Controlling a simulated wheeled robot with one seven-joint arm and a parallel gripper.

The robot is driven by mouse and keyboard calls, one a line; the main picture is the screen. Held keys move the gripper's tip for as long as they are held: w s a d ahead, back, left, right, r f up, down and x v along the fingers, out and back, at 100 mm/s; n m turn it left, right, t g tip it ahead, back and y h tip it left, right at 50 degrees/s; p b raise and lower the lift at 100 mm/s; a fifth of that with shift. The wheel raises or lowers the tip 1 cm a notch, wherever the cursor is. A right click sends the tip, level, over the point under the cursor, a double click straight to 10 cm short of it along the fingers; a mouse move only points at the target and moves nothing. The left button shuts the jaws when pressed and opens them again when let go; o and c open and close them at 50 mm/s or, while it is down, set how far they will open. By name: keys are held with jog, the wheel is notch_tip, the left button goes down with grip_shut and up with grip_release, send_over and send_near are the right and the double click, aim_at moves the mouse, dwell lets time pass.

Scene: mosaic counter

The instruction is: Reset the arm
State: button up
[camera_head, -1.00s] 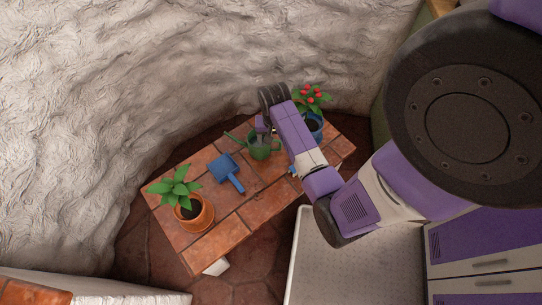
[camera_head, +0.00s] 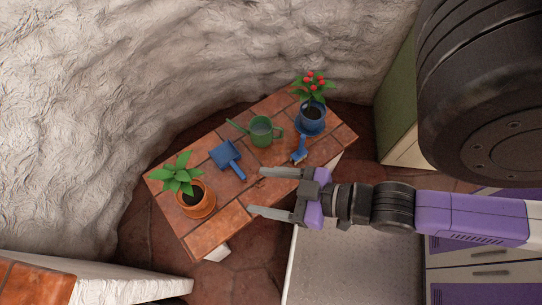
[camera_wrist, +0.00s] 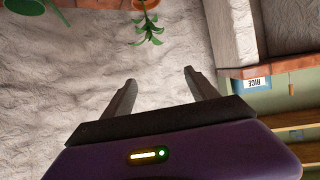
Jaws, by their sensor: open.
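My gripper (camera_head: 265,192) is open and empty in the head view. Its two grey fingers point left, over the right front edge of the tiled counter (camera_head: 220,232). My arm reaches in from the right side of the picture. In the wrist view my gripper (camera_wrist: 160,85) also shows open, with nothing between the fingers and a rough white wall (camera_wrist: 85,60) beyond them.
On the counter stand an orange potted plant (camera_head: 200,208), a blue dustpan (camera_head: 226,156), a green watering can (camera_head: 262,132), a small blue brush (camera_head: 300,152) and a blue pot with a red-flowered plant (camera_head: 312,118). The wrist view shows a box marked RICE (camera_wrist: 254,84) on a shelf.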

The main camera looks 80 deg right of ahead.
notch_tip(320, 180, up, 6)
jog(key=s+a+n+t+y, duration=0.1)
jog(key=a, duration=0.1)
jog(key=shift+s+f, duration=0.2)
jog(key=shift+r+p, duration=0.5)
jog(key=shift+p, duration=0.05)
